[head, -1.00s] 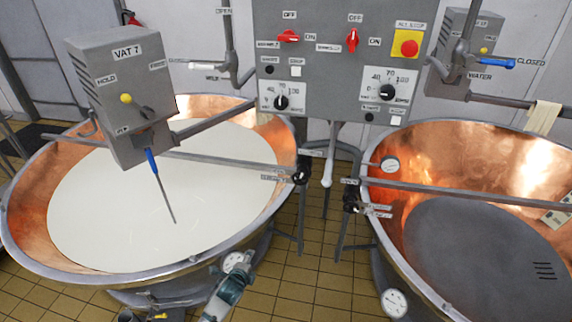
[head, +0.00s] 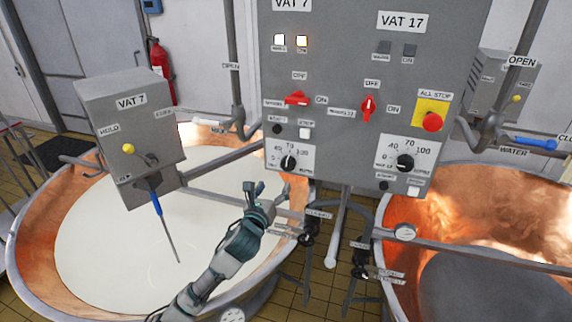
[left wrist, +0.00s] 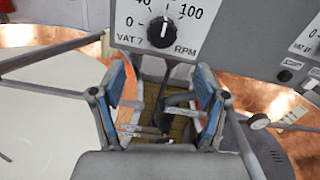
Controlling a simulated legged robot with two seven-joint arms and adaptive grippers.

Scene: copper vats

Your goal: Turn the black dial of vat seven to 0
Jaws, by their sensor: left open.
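The black dial of vat seven (head: 288,163) sits on a white scale plate low on the left half of the grey control panel. In the left wrist view the dial (left wrist: 161,32) shows a white mark pointing roughly upward, away from the 0 at its left. My left gripper (head: 262,188) is open and empty, below and left of the dial in the head view. In the left wrist view its two blue-padded fingers (left wrist: 158,88) stand apart, below the dial and not touching it. My right gripper is not in view.
Above the dial are a red switch (head: 297,98) and small buttons. To the right are the vat 17 dial (head: 405,162) and the all-stop button (head: 432,122). The milk-filled copper vat (head: 30,235) lies below, with the VAT 7 box (head: 130,130) at left.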

